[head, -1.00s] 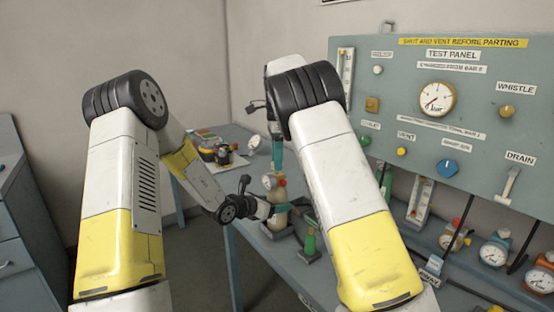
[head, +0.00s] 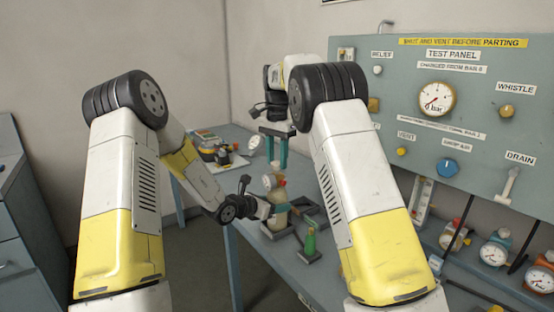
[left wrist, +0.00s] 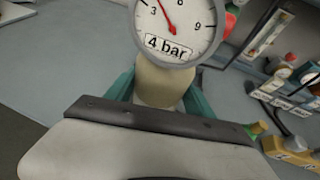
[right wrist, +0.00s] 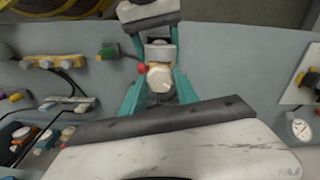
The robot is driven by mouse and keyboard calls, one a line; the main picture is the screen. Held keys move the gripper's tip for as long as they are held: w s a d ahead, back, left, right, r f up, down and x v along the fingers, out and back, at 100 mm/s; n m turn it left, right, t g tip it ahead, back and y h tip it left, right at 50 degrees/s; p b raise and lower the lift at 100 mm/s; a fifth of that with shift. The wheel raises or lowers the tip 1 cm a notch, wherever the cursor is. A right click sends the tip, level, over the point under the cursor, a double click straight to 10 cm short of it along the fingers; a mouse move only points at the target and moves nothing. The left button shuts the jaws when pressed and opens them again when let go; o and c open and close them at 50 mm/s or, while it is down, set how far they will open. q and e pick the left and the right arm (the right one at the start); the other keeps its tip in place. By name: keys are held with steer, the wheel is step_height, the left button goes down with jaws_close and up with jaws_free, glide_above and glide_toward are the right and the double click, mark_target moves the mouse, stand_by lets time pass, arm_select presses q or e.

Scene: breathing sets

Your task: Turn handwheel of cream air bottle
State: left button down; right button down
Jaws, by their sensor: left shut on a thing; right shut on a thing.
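The cream air bottle (head: 280,219) stands at the near left of the bench. Its round gauge (left wrist: 178,22), labelled 4 bar, shows large in the left wrist view. My left gripper (head: 266,209) is shut around the bottle's body from the side; its teal fingers flank the cream body (left wrist: 158,84). My right gripper (head: 276,167) points down over the bottle's top. In the right wrist view its teal fingers stand either side of the cream top (right wrist: 160,78), where the handwheel is, largely hidden between them. A red part (right wrist: 142,68) sits beside it.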

mark_target(277, 162)
stand_by(0.3)
steer(key=c, duration=0.9)
jaws_free()
step_height(277, 162, up, 12)
stand_by(5.9)
